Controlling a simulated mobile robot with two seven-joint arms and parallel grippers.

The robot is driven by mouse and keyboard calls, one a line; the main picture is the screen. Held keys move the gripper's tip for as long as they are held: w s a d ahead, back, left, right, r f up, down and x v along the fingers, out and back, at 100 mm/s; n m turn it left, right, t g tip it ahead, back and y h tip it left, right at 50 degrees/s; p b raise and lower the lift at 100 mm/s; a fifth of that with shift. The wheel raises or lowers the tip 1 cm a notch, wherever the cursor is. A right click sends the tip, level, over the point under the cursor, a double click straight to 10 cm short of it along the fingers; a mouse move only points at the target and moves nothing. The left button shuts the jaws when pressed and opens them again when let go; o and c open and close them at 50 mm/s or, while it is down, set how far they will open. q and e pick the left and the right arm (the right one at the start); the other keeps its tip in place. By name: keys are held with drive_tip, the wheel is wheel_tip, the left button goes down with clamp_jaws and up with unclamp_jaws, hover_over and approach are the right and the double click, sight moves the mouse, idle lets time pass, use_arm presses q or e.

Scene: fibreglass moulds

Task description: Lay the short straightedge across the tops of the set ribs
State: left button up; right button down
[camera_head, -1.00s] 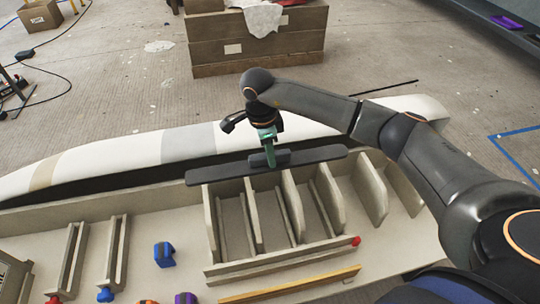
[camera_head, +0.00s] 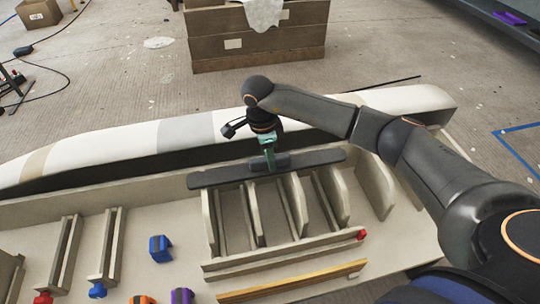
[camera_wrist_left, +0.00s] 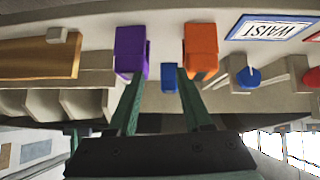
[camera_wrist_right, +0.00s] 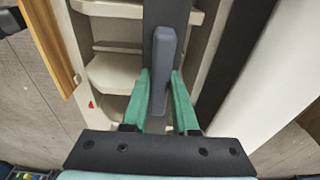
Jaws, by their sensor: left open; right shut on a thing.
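The short straightedge (camera_head: 215,177) is a dark grey bar with a raised grip block. My right gripper (camera_head: 270,163) is shut on its grip block, which also shows between the green fingers in the right wrist view (camera_wrist_right: 160,70). The bar lies level over the back ends of the ribs (camera_head: 297,205), which stand upright in a pale slotted frame. I cannot tell if it touches their tops. My left gripper (camera_wrist_left: 155,95) is open and empty, with the purple block (camera_wrist_left: 131,50) and orange block (camera_wrist_left: 201,50) beyond its fingers. The left arm is not visible in the head view.
A wooden strip (camera_head: 292,281) lies in front of the rib frame. A blue block (camera_head: 160,248) and two slotted holders (camera_head: 107,245) stand to the left. A long pale mould (camera_head: 185,135) runs behind the bench. A wooden crate (camera_head: 258,45) stands on the floor beyond.

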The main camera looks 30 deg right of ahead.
use_arm(q)
drive_tip(key=shift+a+f, duration=0.1)
drive_tip(key=shift+a, duration=0.05)
use_arm(e)
drive_tip(key=shift+f, duration=0.15)
use_arm(q)
drive_tip(key=shift+f, duration=0.15)
use_arm(e)
drive_tip(key=shift+f, duration=0.2)
